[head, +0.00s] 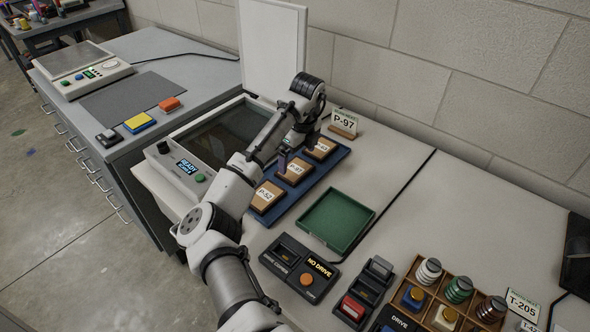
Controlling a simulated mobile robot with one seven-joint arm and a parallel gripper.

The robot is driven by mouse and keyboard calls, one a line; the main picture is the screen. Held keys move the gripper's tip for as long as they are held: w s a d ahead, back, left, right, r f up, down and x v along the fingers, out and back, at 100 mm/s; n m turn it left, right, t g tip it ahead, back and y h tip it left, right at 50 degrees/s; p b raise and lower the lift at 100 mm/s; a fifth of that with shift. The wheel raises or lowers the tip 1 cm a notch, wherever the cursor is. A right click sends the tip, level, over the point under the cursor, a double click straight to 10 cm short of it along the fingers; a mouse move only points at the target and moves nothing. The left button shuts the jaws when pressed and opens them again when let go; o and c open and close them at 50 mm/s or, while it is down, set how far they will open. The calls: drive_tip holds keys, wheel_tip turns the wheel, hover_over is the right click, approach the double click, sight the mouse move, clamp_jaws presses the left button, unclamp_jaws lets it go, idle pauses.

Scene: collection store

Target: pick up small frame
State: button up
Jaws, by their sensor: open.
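A blue tray (309,186) holds three small wooden-edged pieces with white labels, which look like small frames. The near one (268,197) has a label that seems to read P-52. The middle one (294,171) has a label too small to read surely. The far one (321,149) is partly hidden by my gripper. I cannot tell which one the task means. My gripper (296,154) is open, pointing down over the tray near the middle and far pieces. No piece is visibly between its fingers; the fingertips are small and partly hidden.
A P-97 card (344,121) stands behind the tray. A scanner-like device (182,170) with a raised white lid (272,50) is left of it. A green tray (337,219) lies to the right. A black console (300,268) and a compartment box (455,290) are in front.

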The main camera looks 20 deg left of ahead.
sight(295, 169)
drive_tip(key=f, duration=0.3)
drive_tip(key=f+p, duration=0.1)
drive_tip(key=shift+a+f, duration=0.2)
drive_tip(key=shift+a, duration=0.1)
drive_tip(key=shift+c, duration=0.4)
drive_tip(key=c, duration=0.7)
drive_tip(key=shift+o, duration=0.2)
drive_tip(key=shift+r, duration=0.1)
